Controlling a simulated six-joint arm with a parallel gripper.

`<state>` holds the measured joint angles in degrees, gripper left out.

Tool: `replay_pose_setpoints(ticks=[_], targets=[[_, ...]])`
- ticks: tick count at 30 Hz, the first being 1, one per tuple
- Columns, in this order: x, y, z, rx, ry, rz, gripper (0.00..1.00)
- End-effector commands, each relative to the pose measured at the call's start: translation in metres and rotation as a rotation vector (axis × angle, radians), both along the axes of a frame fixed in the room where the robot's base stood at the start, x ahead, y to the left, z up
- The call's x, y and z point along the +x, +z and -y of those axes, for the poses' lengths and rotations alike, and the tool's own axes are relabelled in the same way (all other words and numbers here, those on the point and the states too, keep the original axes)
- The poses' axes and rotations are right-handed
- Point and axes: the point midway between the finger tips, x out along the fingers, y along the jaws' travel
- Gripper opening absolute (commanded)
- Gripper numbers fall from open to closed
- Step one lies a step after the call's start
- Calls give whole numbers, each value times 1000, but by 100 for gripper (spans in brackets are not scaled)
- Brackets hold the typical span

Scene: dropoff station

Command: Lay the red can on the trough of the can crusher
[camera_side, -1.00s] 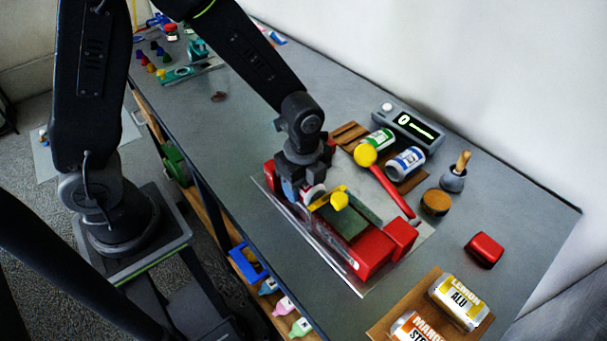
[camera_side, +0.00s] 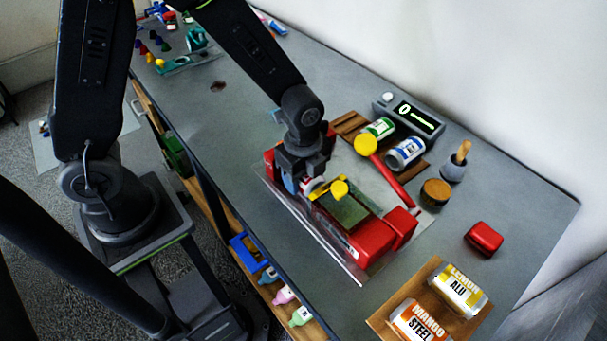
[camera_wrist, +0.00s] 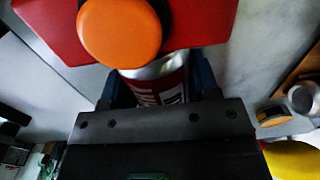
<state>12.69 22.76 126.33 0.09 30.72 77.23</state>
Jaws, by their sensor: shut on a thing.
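The can crusher (camera_side: 372,250) is a red machine on a clear plate, with a green trough (camera_side: 345,209), a yellow part beside it and a red lever ending in a yellow knob (camera_side: 366,145). My gripper (camera_side: 304,187) is low at the crusher's far-left end and shut on the red can. In the wrist view the red can (camera_wrist: 160,88), with white lettering and a silver rim, sits between my fingers (camera_wrist: 160,85). An orange disc (camera_wrist: 119,32) on a red block stands close to its rim. Whether the can touches the trough is hidden.
Green and blue cans (camera_side: 405,153) lie on a wooden rack beside a scale (camera_side: 410,117). A wooden tray (camera_side: 388,309) holds lemon and mango cans at the front. A red block (camera_side: 484,239), a round brown-topped pot (camera_side: 435,192) and a grey pot (camera_side: 453,170) stand at right.

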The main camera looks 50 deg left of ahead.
Motion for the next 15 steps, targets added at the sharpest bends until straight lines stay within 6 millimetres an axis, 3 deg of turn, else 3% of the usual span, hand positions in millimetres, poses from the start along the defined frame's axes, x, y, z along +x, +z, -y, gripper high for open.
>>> replay_pose_setpoints(ticks=[1, 2, 10, 15], targets=[[0, 0, 0, 0, 0, 0, 44], [0, 0, 0, 0, 0, 0, 57], [0, 0, 0, 0, 0, 0, 83], [0, 0, 0, 0, 0, 0, 85]])
